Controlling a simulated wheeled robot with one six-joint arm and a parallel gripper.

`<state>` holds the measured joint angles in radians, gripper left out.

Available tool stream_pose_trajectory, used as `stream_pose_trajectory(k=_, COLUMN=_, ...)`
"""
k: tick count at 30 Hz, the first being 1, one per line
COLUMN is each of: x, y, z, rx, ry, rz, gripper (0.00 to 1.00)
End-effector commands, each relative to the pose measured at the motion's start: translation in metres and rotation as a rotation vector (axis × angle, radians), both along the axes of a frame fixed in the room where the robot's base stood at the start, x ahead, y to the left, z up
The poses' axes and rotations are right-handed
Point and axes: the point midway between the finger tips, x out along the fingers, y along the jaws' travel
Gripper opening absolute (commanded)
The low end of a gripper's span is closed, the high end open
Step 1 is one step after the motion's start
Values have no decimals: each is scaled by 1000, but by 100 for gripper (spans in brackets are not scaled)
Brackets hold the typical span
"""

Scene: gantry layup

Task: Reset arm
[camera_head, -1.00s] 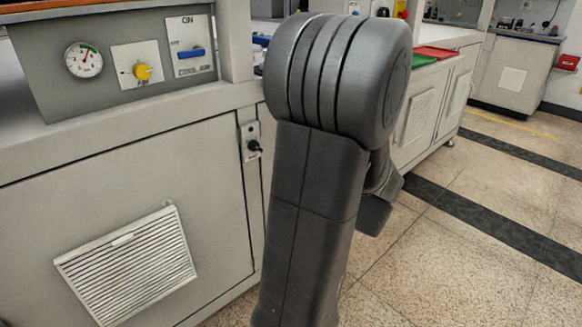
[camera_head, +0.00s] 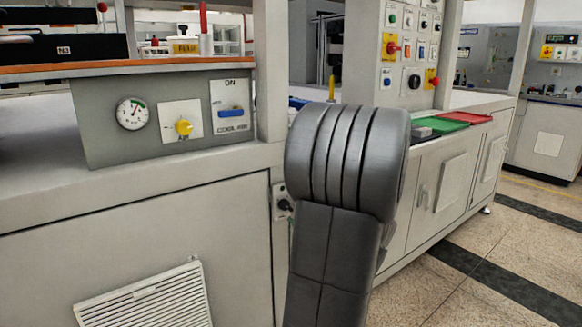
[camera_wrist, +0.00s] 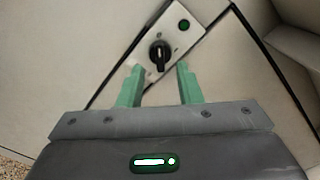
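My gripper (camera_wrist: 158,88) shows in the wrist view with its two green fingers apart and nothing between them. Just beyond the fingertips is a black rotary knob (camera_wrist: 159,55) on a light plate with a green round element (camera_wrist: 185,25). I cannot tell whether the fingertips touch the plate. In the head view my dark arm stands in front of the cabinet and hides my gripper. The knob (camera_head: 285,204) shows just left of the arm.
A grey panel with a gauge (camera_head: 132,113), a yellow knob (camera_head: 184,127) and a blue handle (camera_head: 231,113) is at the left. Green (camera_head: 441,126) and red (camera_head: 466,118) trays lie on the counter behind. Speckled floor (camera_head: 415,295) is open at the right.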

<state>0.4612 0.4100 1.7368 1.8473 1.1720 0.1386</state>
Motion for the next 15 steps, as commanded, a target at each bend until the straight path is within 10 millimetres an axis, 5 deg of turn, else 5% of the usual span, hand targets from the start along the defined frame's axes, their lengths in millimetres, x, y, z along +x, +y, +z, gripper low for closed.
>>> stream_pose_trajectory(k=6, x=24, y=19, z=-1, rx=0, ry=-2, rz=3, gripper=32)
stream_pose_trajectory(k=15, x=35, y=26, z=0, rx=0, ry=-1, rz=1, gripper=32)
